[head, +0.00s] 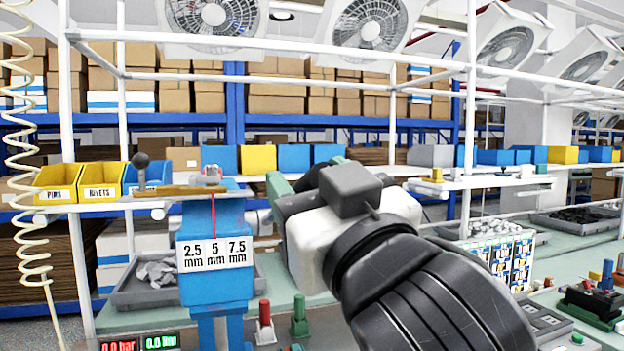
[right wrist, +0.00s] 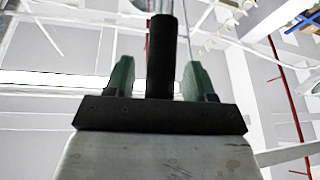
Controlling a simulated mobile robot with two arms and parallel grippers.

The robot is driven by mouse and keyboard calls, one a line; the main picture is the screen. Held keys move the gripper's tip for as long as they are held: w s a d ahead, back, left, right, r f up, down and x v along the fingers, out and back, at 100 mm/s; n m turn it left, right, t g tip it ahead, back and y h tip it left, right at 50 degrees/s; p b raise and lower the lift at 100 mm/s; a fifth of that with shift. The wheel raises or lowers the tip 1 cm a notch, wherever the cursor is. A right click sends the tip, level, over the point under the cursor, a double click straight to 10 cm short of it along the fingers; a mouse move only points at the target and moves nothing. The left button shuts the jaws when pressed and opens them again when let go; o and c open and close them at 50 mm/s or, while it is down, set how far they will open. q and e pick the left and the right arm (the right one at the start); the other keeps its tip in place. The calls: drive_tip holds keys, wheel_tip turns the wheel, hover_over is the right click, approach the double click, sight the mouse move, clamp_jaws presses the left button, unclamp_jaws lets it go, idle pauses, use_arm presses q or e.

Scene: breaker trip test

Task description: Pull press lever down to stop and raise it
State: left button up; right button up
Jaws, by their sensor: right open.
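The blue press (head: 215,265) stands left of centre in the head view, with a white label reading 2.5, 5 and 7.5 mm and a thin red line above it. A brass-coloured bar (head: 190,190) lies across its top. A dark ball knob (head: 141,160) stands upright on a short stem at the bar's left end; it looks like the press lever's handle. My right gripper (head: 305,175) is right of the press, apart from bar and knob. Its green fingers stand apart in the right wrist view (right wrist: 160,75); a dark post shows between them. My left gripper is not in view.
Yellow and blue bins (head: 103,182) sit on a shelf behind the knob. A white rack post (head: 127,130) rises near it. Red and green displays (head: 140,343) and small red and green pieces (head: 264,322) are low in front. A coiled hose (head: 25,180) hangs far left.

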clamp_jaws()
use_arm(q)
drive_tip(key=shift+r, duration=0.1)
use_arm(e)
drive_tip(key=shift+r, duration=0.1)
